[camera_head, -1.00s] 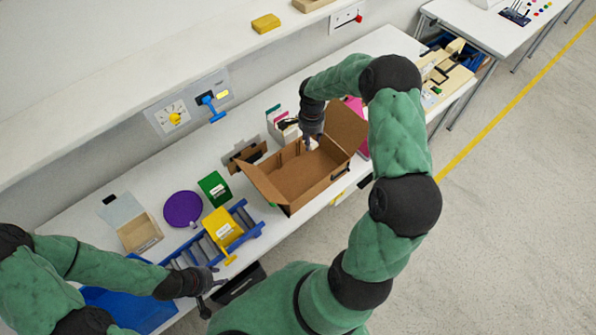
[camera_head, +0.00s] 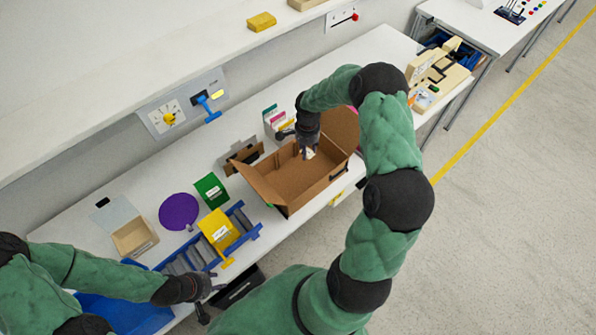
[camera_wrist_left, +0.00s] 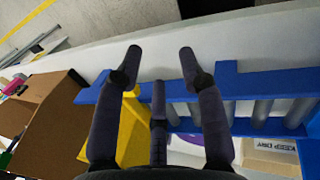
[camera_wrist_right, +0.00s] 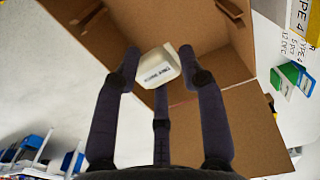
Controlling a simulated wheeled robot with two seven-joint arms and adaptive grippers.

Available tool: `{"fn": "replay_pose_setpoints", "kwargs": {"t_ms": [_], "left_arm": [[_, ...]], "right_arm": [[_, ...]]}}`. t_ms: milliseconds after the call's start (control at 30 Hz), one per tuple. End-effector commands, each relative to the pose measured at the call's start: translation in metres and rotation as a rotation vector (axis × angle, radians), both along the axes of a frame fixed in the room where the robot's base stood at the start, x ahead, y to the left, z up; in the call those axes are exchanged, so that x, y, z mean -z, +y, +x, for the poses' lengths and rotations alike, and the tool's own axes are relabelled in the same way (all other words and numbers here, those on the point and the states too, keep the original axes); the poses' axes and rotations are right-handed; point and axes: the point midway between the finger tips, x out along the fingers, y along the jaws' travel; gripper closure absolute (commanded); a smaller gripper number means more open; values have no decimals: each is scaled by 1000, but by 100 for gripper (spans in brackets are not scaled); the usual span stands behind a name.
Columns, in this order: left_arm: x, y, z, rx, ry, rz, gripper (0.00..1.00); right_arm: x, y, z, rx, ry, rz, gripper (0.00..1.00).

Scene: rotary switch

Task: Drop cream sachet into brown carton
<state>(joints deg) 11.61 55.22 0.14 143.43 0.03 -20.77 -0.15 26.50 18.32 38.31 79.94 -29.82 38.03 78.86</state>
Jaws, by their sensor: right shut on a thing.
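The brown carton (camera_head: 277,180) stands open on the white bench, its flaps spread; it also fills the upper part of the right wrist view (camera_wrist_right: 215,62). My right gripper (camera_head: 309,153) is over the carton's opening, near its far side. It is shut on the cream sachet (camera_wrist_right: 161,69), a small off-white packet with dark print, held between the fingertips with the carton's inside behind it. My left gripper (camera_wrist_left: 160,52) is open and empty, near the blue roller rack's front edge.
A file holder (camera_head: 273,122) stands behind the carton. A switch panel (camera_head: 183,101) is on the wall.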

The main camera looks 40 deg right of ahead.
Motion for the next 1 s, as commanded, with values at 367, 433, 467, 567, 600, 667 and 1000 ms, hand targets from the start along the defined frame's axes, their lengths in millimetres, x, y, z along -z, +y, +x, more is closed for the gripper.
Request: {"fn": "replay_pose_setpoints", "kwargs": {"t_ms": [367, 433, 467, 567, 600, 667, 1000], "left_arm": [[0, 0, 0, 0, 0, 0, 60], [0, 0, 0, 0, 0, 0, 60], [0, 0, 0, 0, 0, 0, 60], [0, 0, 0, 0, 0, 0, 60], [0, 0, 0, 0, 0, 0, 60], [0, 0, 0, 0, 0, 0, 60], [0, 0, 0, 0, 0, 0, 60]], "right_arm": [[0, 0, 0, 0, 0, 0, 32], [0, 0, 0, 0, 0, 0, 32], [0, 0, 0, 0, 0, 0, 32], [-3, 0, 0, 0, 0, 0, 32], [-6, 0, 0, 0, -1, -1, 32], [-13, 0, 1, 0, -2, -2, 32], [-77, -1, 1, 0, -4, -1, 32]]}}
